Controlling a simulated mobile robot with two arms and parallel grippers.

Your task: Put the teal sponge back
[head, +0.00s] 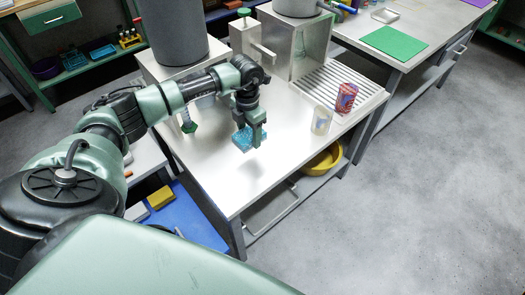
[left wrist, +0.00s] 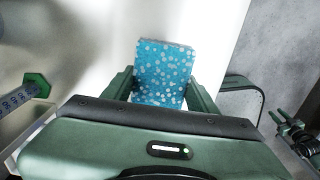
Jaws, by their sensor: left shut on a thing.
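The teal sponge (head: 241,139) is a speckled blue-teal block. My left gripper (head: 250,130) is shut on it and holds it over the steel table (head: 215,165), close to the table's front part. In the left wrist view the sponge (left wrist: 163,72) sits between the two green fingers of my left gripper (left wrist: 160,88) and sticks out past them.
A blue surface (head: 205,232) at lower left bears a yellow block (head: 160,197) and a grey-white block (head: 137,211). A clear beaker (head: 321,120) and a red-blue can (head: 346,97) stand right of the sponge. A yellow bowl (head: 325,160) is on the lower shelf.

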